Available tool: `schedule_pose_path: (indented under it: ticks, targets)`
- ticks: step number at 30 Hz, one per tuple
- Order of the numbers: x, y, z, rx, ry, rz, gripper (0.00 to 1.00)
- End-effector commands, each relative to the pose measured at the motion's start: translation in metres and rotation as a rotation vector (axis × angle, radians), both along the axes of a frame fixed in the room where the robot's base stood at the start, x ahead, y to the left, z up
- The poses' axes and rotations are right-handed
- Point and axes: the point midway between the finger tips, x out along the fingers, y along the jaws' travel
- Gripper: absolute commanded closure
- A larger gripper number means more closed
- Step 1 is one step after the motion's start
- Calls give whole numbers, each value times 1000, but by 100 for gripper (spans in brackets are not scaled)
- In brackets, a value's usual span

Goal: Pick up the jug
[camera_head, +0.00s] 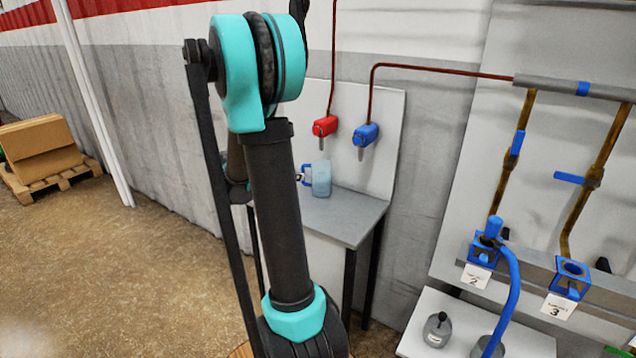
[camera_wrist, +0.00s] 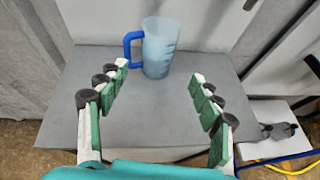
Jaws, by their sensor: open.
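The jug (camera_wrist: 160,48) is a translucent bluish vessel with a blue handle on its left side. It stands upright toward the back of a small grey table (camera_wrist: 90,62). In the head view the jug (camera_head: 322,180) stands on the table (camera_head: 345,216), below the taps. My gripper (camera_wrist: 160,72) is open and empty, its two green-padded fingers spread over the table in front of the jug. The left fingertip appears close to the handle in the wrist view; I cannot tell the exact gap.
A red tap (camera_head: 325,126) and a blue tap (camera_head: 366,134) are on the panel above the table. At right are a white low stand (camera_head: 530,342) with a grey flask (camera_head: 437,329) and a blue hose (camera_head: 512,290). A pallet with boxes (camera_head: 42,150) is far left.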

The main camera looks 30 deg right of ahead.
Motion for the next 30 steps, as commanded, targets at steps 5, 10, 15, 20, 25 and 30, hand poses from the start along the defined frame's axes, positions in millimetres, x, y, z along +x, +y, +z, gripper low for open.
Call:
schedule_pose_path:
  ticks: [5, 10, 15, 20, 25, 30]
  targets:
    - [8, -17, 0, -51, 56, 15, 34]
    - [16, -46, -12, -49, 55, 13, 34]
    - [23, -76, -25, -49, 54, 13, 34]
    - [30, -101, -35, -48, 54, 16, 34]
    - [34, -114, -41, -48, 53, 17, 34]
    - [36, -120, -43, -48, 53, 18, 34]
